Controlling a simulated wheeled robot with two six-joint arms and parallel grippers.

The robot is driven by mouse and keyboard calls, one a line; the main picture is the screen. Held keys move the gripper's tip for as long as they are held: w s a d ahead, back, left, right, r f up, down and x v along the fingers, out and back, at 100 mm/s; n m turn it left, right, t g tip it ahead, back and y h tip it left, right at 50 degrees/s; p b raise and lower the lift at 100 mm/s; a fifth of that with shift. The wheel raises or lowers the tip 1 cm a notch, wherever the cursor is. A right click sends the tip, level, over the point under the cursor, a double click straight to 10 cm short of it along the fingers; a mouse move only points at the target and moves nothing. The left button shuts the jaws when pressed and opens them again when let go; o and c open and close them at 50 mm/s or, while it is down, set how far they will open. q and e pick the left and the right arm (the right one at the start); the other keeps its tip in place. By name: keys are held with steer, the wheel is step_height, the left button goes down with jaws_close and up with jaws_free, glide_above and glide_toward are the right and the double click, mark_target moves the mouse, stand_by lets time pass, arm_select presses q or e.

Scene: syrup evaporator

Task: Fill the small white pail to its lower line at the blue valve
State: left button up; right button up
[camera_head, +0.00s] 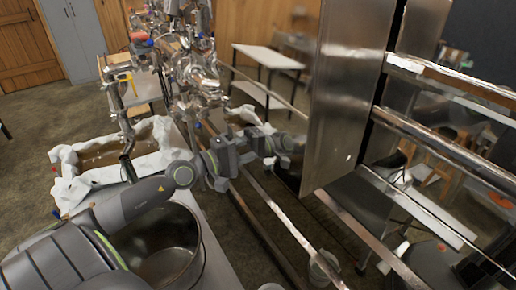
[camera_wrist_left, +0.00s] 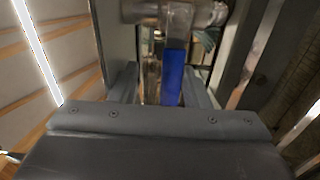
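My left gripper (camera_head: 288,146) reaches in beside the steel pipework, close to the big upright steel panel. In the left wrist view, a blue handle (camera_wrist_left: 173,78) stands between the two fingers of my left gripper (camera_wrist_left: 160,88), nearer the right finger. A gap shows on its left side, so the gripper looks open around it. A horizontal metal pipe (camera_wrist_left: 165,13) runs above the handle. In the head view the blue handle cannot be made out by the gripper. My right gripper is not in view.
A large steel pot (camera_head: 165,262) stands below my left arm. A trough lined with white sheeting (camera_head: 72,190) is at the left. The steel panel (camera_head: 340,95) blocks the view to the right of the gripper. Metal rails (camera_head: 285,222) cross the middle. A white table (camera_head: 268,57) stands behind.

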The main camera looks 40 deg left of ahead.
arm_select(q)
steer(key=shift+f, duration=0.15)
steer(key=p+v, duration=0.1)
steer(key=v, duration=1.6)
steer(key=shift+s+d+r, duration=0.15)
steer(key=shift+s+r, duration=0.05)
steer(key=shift+s, duration=0.05)
steer(key=shift+s, duration=0.1)
stand_by(0.6)
